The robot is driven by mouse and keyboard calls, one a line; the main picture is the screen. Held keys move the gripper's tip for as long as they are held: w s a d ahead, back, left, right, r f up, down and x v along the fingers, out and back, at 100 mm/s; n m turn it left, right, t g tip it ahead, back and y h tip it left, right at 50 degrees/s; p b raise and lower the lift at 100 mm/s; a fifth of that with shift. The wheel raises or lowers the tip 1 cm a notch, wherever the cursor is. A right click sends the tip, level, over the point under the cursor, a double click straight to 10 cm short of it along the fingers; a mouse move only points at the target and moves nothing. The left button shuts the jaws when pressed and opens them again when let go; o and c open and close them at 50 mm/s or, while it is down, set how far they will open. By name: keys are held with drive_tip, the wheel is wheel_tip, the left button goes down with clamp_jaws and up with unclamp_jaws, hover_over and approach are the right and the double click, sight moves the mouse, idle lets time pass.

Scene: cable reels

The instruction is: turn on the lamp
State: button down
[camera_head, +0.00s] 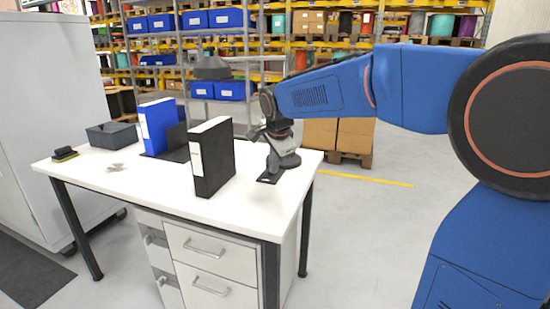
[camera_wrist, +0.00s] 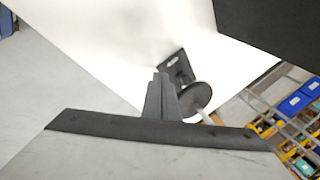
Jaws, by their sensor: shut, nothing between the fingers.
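A grey lamp shows in the head view, its shade (camera_head: 212,68) over the back of the white desk (camera_head: 135,181). Its round base (camera_head: 287,161) is at the desk's right end, partly hidden by my gripper (camera_head: 268,134). A small flat black plate with a light mark (camera_head: 268,178) lies on the desktop beside the base. In the wrist view, the same plate (camera_wrist: 178,65) and round base (camera_wrist: 195,97) appear just beyond the tips of my gripper (camera_wrist: 161,76). My gripper is shut and empty. I cannot tell whether it touches the plate or base.
A black binder (camera_head: 213,158) and a blue binder (camera_head: 157,125) stand on the desk. A grey tray (camera_head: 112,135) and a dark brush-like item (camera_head: 64,154) are at the left. Boxes (camera_head: 355,137) on a pallet stand behind the desk.

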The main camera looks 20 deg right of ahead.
drive_tip(key=x, duration=0.4)
drive_tip(key=shift+w, duration=0.25)
drive_tip(key=shift+w+d+r, duration=0.1)
drive_tip(key=shift+w+r, duration=0.1)
drive_tip(key=shift+w, duration=0.8)
drive_tip(key=shift+w+r, duration=0.15)
drive_tip(key=shift+w, duration=0.5)
drive_tip(key=shift+w+d+r+g+y, duration=0.25)
drive_tip(key=shift+w+r+g+y, duration=0.05)
drive_tip(key=shift+g, duration=0.2)
drive_tip(key=shift+w+d+r+g+y, duration=0.2)
drive_tip(key=shift+w+g+y, duration=0.1)
drive_tip(key=shift+g, duration=0.1)
drive_tip(key=shift+w+d+r+g+y, duration=0.25)
drive_tip(key=shift+w+d+g+y, duration=0.35)
drive_tip(key=shift+g, duration=0.3)
drive_tip(key=shift+w+d+r+m+g+y, duration=0.1)
drive_tip(key=shift+w+d+m+g+y, duration=0.2)
drive_tip(key=shift+w+g+y, duration=0.5)
drive_tip(key=shift+s+a+r, duration=0.1)
drive_tip(key=shift+s+a, duration=0.05)
drive_tip(key=shift+s, duration=0.2)
